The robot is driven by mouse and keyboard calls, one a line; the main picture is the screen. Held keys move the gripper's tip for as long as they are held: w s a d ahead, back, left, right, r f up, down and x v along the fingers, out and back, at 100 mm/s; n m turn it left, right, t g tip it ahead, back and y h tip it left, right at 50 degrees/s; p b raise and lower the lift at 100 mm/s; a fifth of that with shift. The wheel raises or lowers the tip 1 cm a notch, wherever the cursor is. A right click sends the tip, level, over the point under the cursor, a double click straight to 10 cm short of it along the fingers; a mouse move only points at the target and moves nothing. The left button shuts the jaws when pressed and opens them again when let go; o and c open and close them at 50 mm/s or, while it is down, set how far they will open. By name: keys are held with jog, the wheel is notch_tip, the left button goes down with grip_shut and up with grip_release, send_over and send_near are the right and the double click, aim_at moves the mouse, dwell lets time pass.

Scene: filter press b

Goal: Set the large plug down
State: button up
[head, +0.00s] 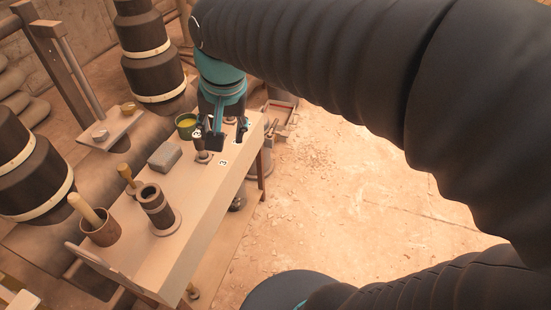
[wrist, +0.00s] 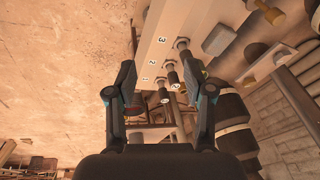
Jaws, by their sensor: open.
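My gripper (head: 228,137) is open over the far end of the bench, with its fingers pointing down. In the wrist view its two fingers (wrist: 158,68) stand wide apart with nothing clamped between them. Several dark plugs stand in a row on the bench beside printed numbers. The plug near number 3 (head: 203,157) shows just in front of the gripper, and also in the wrist view (wrist: 182,45). A middle plug (wrist: 171,66) and a further one (wrist: 164,95) lie along the row between the fingers. I cannot tell for sure which is the large plug.
The bench (head: 188,215) also holds a grey block (head: 165,157), a green cup (head: 187,125), a dark cylinder (head: 157,208) and a pot with a wooden handle (head: 98,228). Large dark banded rolls (head: 150,50) stand to the left. Sandy floor is free at right.

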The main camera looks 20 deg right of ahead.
jog(key=s+d+f+n+t, duration=0.2)
jog(key=s+d+f, duration=0.3)
jog(key=s+d, duration=0.3)
jog(key=shift+s+n+h, duration=0.4)
jog(key=shift+s+n, duration=0.5)
jog(key=shift+s, duration=0.35)
jog(key=shift+r, duration=0.1)
